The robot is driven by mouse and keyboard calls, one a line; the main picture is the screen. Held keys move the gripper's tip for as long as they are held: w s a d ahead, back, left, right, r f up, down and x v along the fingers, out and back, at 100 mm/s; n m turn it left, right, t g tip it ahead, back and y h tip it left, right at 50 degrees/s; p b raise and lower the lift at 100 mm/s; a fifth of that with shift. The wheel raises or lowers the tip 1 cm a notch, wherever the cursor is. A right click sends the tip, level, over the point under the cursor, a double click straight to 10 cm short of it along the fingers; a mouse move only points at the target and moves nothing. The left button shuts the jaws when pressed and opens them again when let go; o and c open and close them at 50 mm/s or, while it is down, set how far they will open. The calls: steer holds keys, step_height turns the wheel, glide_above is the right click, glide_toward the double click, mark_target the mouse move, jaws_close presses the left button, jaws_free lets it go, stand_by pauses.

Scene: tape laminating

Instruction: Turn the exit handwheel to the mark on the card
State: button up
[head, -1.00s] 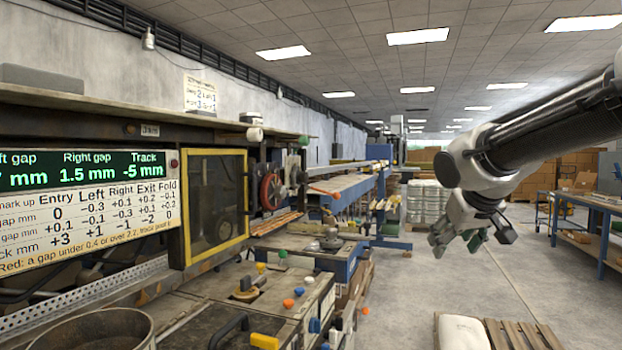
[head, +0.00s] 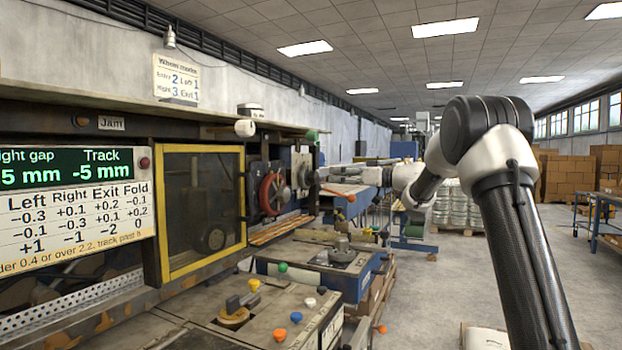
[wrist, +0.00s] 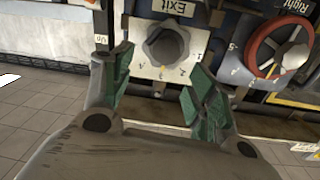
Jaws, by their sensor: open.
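The exit handwheel, a grey lobed knob (wrist: 166,46), sits on a pale plate with marks around it, under an "Exit" label that appears upside down in the wrist view. My gripper (wrist: 160,60) is open, its green-padded fingers spread on the near side of the knob, one towards each side. Nothing is between the fingertips; I cannot tell whether they touch the knob. The card (head: 176,80) hangs on the back wall in the head view and reads Entry 2, Left 1, Right 3, Exit 1. My arm reaches left towards the machine's wheel panels.
The red-rimmed Right handwheel (wrist: 280,45) is beside the exit wheel; it also shows in the head view (head: 270,193). A display (head: 80,163) reads Track -5 mm above a correction table. A yellow-framed window (head: 202,210) and a bench with coloured knobs (head: 250,315) stand nearby.

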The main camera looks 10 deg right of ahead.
mark_target(318, 177)
steer(key=shift+g+y, duration=0.3)
steer(key=shift+g, duration=0.1)
steer(key=x, duration=0.8)
steer(key=shift+a+f, duration=0.25)
steer(key=shift+f, duration=0.1)
steer(key=c, duration=1)
steer(key=shift+c, duration=0.2)
